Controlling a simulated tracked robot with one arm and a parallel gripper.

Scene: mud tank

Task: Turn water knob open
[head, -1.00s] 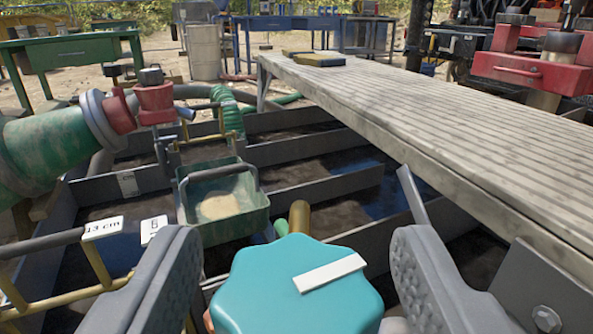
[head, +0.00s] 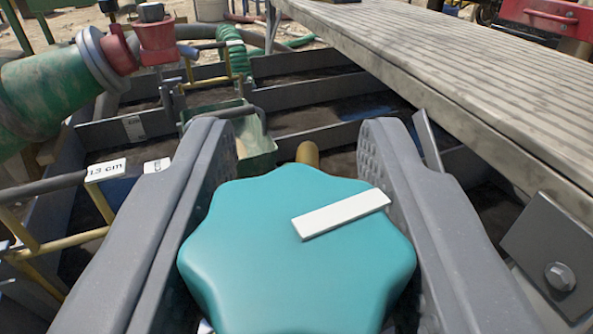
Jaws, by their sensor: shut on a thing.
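The water knob (head: 295,265) is a teal, lobed knob at the lower middle of the head view. A white bar mark (head: 341,213) lies on its top, slanting up to the right. My gripper (head: 295,150) has one grey finger on each side of the knob, and the jaws are shut on it. The finger pads are partly hidden by the knob. A brass-coloured pipe (head: 307,154) shows just behind the knob. The valve body under the knob is hidden.
A grey ribbed walkway (head: 450,70) runs along the right. A green bin (head: 253,152) sits among the tank's grey dividers (head: 330,138).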

